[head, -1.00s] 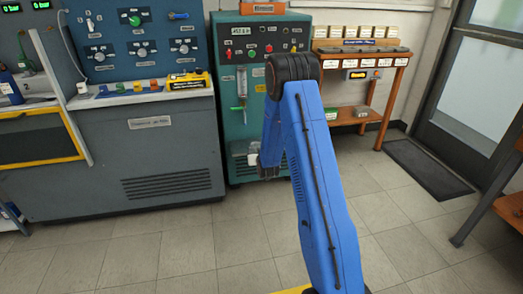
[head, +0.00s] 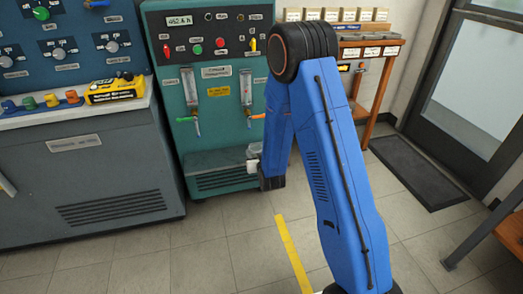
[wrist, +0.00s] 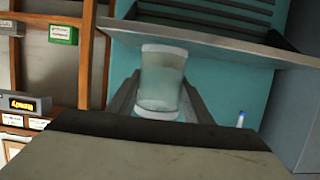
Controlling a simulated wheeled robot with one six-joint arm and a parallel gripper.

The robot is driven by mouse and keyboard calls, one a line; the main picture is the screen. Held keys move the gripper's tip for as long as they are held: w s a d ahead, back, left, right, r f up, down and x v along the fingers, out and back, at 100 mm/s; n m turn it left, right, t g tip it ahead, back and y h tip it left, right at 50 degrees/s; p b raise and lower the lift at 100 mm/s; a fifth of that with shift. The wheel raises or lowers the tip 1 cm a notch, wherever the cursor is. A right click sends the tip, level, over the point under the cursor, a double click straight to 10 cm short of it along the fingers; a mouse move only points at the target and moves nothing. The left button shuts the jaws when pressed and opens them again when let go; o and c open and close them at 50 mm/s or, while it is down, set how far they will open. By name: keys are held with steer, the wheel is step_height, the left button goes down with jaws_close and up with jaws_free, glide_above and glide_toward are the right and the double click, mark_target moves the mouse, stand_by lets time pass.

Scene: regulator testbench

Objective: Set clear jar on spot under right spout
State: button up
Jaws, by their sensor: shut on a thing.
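The clear jar (wrist: 161,78), with pale ends and a greenish see-through body, is held between the two fingers of my gripper (wrist: 158,92). In the head view the jar (head: 253,151) is a small pale shape at the tip of my gripper (head: 255,166), in front of the teal cabinet's lower part. The right spout (head: 251,117) hangs under the right gauge tube, above the jar in the picture. The ledge (head: 205,163) below the spouts shows; I cannot make out the marked spot.
The teal cabinet (head: 165,45) stands ahead, with a grey-blue console (head: 100,180) to its left. An orange shelf rack (head: 378,85) is at right, partly behind my arm. A dark mat (head: 425,172) lies by the door. The floor before the cabinet is clear, with a yellow line (head: 290,250).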

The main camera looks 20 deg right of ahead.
steer(key=shift+w+d, duration=0.1)
steer(key=shift+w, duration=0.05)
steer(key=shift+w+d, duration=0.1)
steer(key=shift+w, duration=0.65)
steer(key=shift+r+x, duration=0.2)
steer(key=shift+x, duration=0.8)
steer(key=shift+r+x, duration=0.2)
steer(key=shift+x, duration=0.75)
steer(key=shift+r+x, duration=0.15)
steer(key=shift+x, duration=2.65)
steer(key=shift+r, duration=0.15)
steer(key=shift+f, duration=0.4)
steer(key=o, duration=1.3)
steer(key=shift+c, duration=0.2)
